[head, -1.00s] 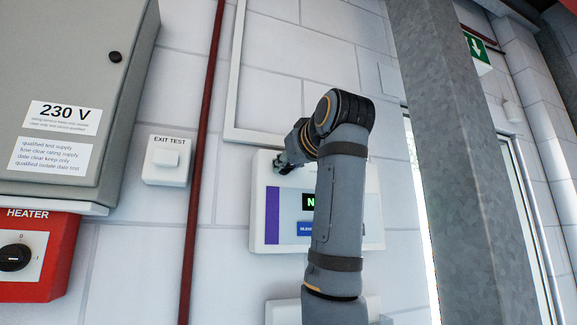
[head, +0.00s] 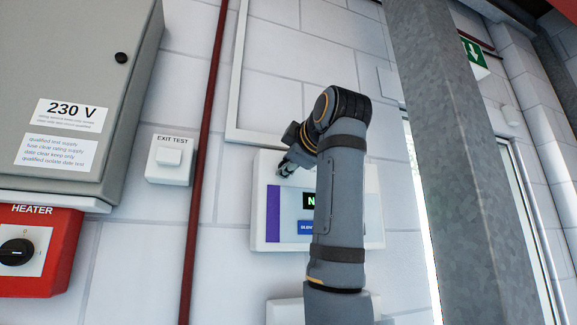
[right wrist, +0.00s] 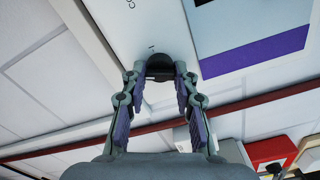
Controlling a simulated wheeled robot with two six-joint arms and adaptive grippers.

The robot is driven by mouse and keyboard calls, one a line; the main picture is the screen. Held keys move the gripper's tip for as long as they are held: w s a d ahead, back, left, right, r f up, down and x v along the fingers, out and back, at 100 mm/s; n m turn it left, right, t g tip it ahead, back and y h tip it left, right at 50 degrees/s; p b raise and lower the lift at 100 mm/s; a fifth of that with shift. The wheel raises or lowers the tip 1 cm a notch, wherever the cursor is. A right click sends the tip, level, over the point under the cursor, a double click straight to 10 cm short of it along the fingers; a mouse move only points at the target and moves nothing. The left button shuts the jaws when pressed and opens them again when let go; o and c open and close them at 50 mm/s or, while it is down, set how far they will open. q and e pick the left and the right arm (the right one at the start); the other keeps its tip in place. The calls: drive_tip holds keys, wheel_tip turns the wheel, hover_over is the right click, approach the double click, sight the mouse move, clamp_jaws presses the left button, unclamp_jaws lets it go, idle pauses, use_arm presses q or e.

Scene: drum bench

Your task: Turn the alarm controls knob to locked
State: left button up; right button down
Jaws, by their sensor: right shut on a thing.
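The alarm panel (head: 263,238) is a white box on the wall with a purple stripe, a dark display with green lettering and a blue button. My right arm covers part of it in the head view. My right gripper (right wrist: 160,72) is at the panel's upper left part, shut on a small dark knob (right wrist: 160,66). The fingers stand on both sides of the knob. The same gripper (head: 284,168) shows small in the head view, where the knob is hidden. The knob's pointer and most of its labels cannot be read. My left gripper is not in view.
A red heater switch box (head: 60,245) and a grey 230 V cabinet (head: 60,85) are at the left. An exit test button (head: 169,160) and a red vertical pipe (head: 203,150) lie between them and the panel. A grey metal column (head: 450,150) stands at the right.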

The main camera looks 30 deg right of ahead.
drive_tip(key=n, duration=0.4)
drive_tip(key=shift+f+n+b, duration=0.15)
drive_tip(key=shift+n+b, duration=0.2)
drive_tip(key=shift+n, duration=0.05)
idle(0.4)
drive_tip(key=c, duration=1)
unclamp_jaws()
drive_tip(key=shift+c, duration=0.2)
drive_tip(key=v, duration=1.2)
drive_tip(key=shift+a, duration=0.15)
